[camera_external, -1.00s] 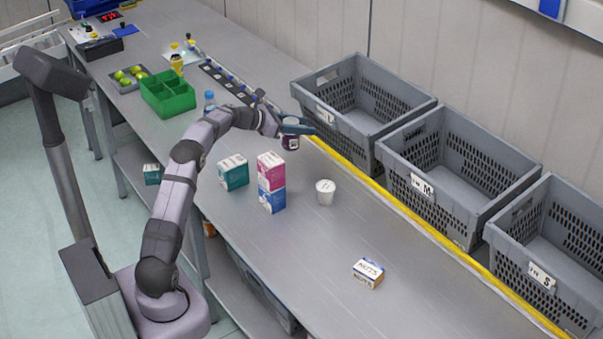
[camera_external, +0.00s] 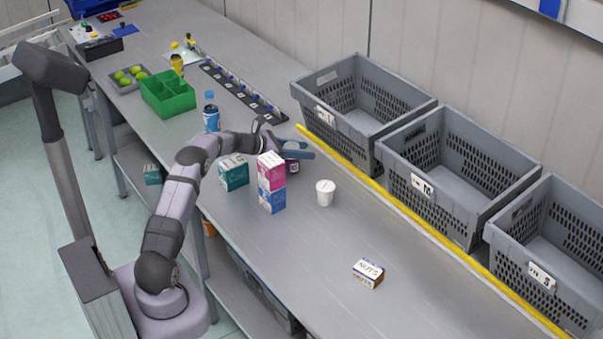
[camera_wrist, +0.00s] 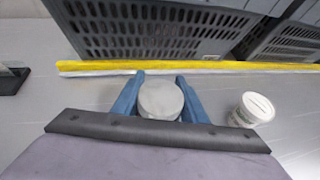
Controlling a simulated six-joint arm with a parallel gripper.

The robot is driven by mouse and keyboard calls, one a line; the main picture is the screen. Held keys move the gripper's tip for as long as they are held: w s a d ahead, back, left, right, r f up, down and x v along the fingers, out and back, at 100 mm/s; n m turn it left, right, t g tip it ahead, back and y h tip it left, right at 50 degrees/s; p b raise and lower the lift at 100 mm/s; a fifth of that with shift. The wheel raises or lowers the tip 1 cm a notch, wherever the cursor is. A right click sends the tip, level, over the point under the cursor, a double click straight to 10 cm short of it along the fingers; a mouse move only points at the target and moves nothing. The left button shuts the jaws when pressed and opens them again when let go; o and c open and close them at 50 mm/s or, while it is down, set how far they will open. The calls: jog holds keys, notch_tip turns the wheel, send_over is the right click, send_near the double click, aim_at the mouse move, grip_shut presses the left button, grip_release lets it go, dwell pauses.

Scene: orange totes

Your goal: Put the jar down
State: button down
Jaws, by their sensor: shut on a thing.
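The jar (camera_external: 292,166) is dark purple with a pale label, partly hidden behind the pink carton and my gripper in the external view. In the wrist view its round grey lid (camera_wrist: 161,100) shows between two blue fingers. My gripper (camera_external: 298,153) is shut on the jar near its top and holds it upright, low at the table. I cannot tell whether the jar's base touches the surface.
A pink carton (camera_external: 271,168) on a blue carton (camera_external: 272,200) and a teal carton (camera_external: 234,173) stand close by. A white tub (camera_external: 325,192) is to the right. A yellow edge strip (camera_external: 365,181) and grey totes (camera_external: 462,217) lie beyond. The table's front right is mostly clear.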

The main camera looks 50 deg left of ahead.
jog(key=shift+f, duration=0.2)
jog(key=shift+f, duration=0.2)
jog(key=c, duration=1.1)
grip_release()
jog(key=shift+s+r, duration=0.15)
jog(key=shift+r, duration=0.05)
jog(key=b+v, duration=0.2)
jog(key=v, duration=0.9)
jog(key=shift+s+a+r+b, duration=0.1)
jog(key=shift+s+b, duration=0.2)
jog(key=shift+s, duration=0.05)
